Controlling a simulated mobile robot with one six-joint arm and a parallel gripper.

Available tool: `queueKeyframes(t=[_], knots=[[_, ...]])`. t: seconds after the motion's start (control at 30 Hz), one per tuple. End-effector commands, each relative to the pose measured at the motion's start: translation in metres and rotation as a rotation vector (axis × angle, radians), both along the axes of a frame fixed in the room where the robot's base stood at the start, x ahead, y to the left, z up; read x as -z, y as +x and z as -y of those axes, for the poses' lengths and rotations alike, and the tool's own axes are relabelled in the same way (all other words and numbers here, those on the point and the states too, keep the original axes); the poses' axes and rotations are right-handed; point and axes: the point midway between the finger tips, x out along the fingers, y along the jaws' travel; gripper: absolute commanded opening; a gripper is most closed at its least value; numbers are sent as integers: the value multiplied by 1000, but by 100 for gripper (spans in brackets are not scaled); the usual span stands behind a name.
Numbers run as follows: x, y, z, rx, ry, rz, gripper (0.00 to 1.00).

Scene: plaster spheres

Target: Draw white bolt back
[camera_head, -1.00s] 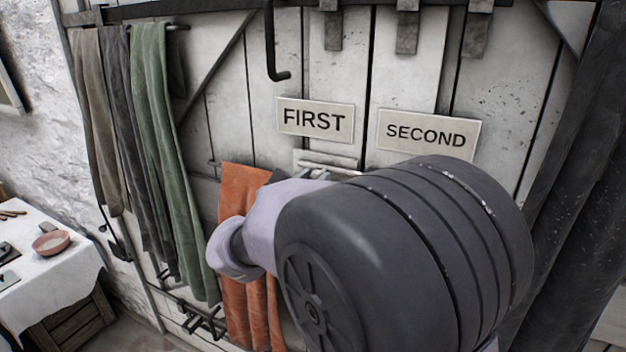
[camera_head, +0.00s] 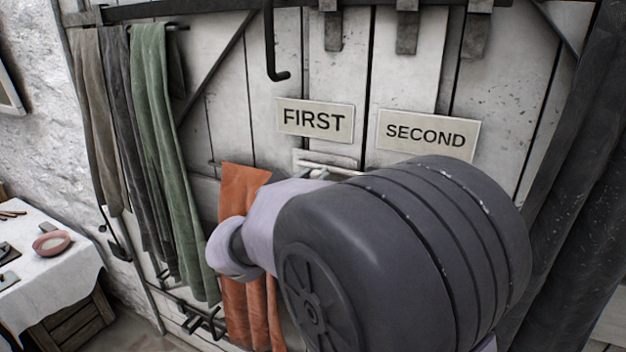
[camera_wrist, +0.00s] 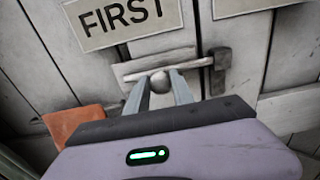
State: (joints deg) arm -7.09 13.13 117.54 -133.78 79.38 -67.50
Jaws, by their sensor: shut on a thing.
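The white bolt (camera_wrist: 135,70) is a pale rod lying across the plank door below the FIRST sign (camera_wrist: 128,18). A round knob (camera_wrist: 160,83) stands out from it. In the wrist view my gripper (camera_wrist: 160,88) has its two fingers on either side of the knob, shut on it. The bolt's right end reaches a dark metal bracket (camera_wrist: 219,70); I cannot tell whether it sits inside. In the head view the bolt (camera_head: 345,170) shows just above my arm, which hides most of the gripper.
A SECOND sign (camera_head: 427,135) is to the right of FIRST. An orange cloth (camera_head: 240,190) hangs close left of my wrist. Green and grey cloths (camera_head: 160,120) hang farther left. A black hook (camera_head: 272,50) hangs above. A table with a bowl (camera_head: 52,243) stands at lower left.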

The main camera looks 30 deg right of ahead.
Motion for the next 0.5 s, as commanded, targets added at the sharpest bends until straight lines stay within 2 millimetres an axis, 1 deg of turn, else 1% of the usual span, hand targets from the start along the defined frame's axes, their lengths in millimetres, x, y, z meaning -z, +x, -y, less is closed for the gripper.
queueKeyframes(t=[0.07,0.2,0.3,0.4,0.5], knots=[[0,8,-6,-3,0,-1,0],[-2,31,-25,-5,0,-2,0],[-2,43,-34,-4,-1,-2,0],[-1,50,-39,-5,-2,-2,0],[0,51,-41,-5,-1,0,0]])
